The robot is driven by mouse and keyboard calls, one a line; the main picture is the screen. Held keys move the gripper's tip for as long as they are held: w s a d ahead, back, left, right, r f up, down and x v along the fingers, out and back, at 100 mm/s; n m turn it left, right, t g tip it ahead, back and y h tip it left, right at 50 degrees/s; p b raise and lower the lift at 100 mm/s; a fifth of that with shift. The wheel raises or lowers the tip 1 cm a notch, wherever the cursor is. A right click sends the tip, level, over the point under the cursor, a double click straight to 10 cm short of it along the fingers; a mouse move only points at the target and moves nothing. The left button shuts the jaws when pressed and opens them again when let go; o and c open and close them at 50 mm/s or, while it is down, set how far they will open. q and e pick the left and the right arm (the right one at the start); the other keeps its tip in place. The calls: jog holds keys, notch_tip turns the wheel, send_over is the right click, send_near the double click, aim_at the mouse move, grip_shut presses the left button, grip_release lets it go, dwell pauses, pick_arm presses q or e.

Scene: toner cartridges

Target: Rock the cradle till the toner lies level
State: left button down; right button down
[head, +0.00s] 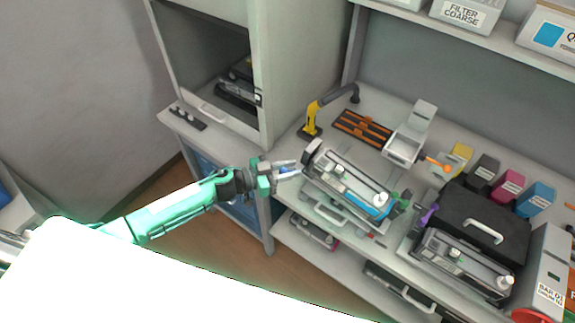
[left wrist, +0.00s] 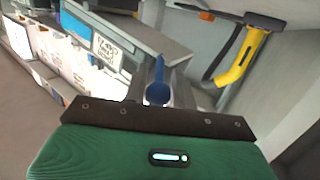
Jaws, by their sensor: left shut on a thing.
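A grey toner cartridge (head: 345,182) with a blue strip at its right end lies in a pale cradle (head: 338,212) at the bench's front. I cannot tell whether the toner inside is level. My left gripper (head: 287,169) reaches in from the left to the cradle's left end. In the left wrist view its jaws (left wrist: 158,94) are shut on a blue round-ended handle (left wrist: 157,94). How the handle joins the cradle is hidden. My right gripper is not in view.
A yellow-and-grey arm (head: 313,118) stands behind the cradle, beside a dark rack with orange strips (head: 362,128). A black case (head: 480,225) and another cartridge (head: 462,262) are to the right. Several coloured boxes stand behind them. An open cabinet (head: 215,60) is at back left.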

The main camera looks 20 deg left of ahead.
pick_arm(q)
jog(key=shift+s+d+r, duration=0.1)
jog(key=shift+d+r, duration=0.05)
jog(key=shift+d, duration=0.1)
jog(key=c, duration=1.2)
grip_release()
jog(key=shift+s+a, duration=0.1)
jog(key=shift+a, duration=0.15)
jog(key=b+v, duration=0.4)
jog(key=v, duration=0.9)
jog(key=shift+b, duration=0.35)
jog(key=shift+s+a+r, duration=0.1)
